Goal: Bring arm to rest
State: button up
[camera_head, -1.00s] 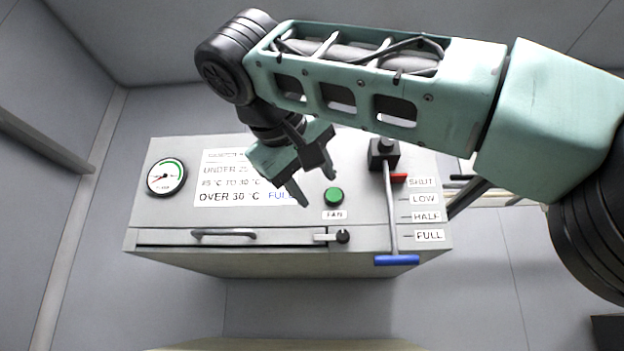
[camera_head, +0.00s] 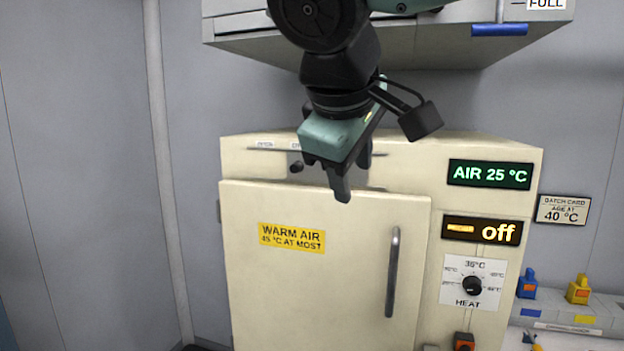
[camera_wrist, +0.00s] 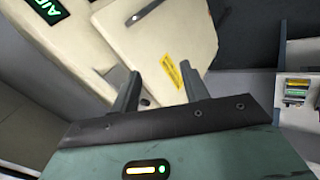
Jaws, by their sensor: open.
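My gripper (camera_head: 350,180) hangs in front of the upper part of a cream warm-air cabinet, pointing down, with nothing between its fingers. In the wrist view my gripper (camera_wrist: 165,85) shows two fingers spread apart, with the cabinet (camera_wrist: 160,40) beyond them. The cabinet door (camera_head: 325,290) looks shut and bears a yellow "WARM AIR 45 °C AT MOST" label (camera_head: 291,237) and a vertical handle (camera_head: 392,272). My gripper covers part of the cabinet's top edge; I cannot tell whether it touches.
The cabinet has a green "AIR 25 °C" display (camera_head: 489,174), an amber "off" display (camera_head: 482,230) and a heat knob (camera_head: 472,286). Above hangs a grey box with a blue lever handle (camera_head: 499,29). A shelf (camera_head: 590,318) with blue and yellow items stands at right.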

jog(key=s+d+f+m+g+y, duration=0.1)
jog(key=s+d+f+g, duration=0.2)
jog(key=s+f, duration=0.7)
jog(key=s+d+f+m+g+y, duration=0.1)
jog(key=s+d+f+g, duration=0.3)
jog(key=s+f, duration=0.5)
notch_tip(320, 180, down, 7)
jog(key=shift+s+d+f+m+y, duration=0.2)
jog(key=shift+s+d+m+y, duration=0.3)
jog(key=shift+d, duration=0.55)
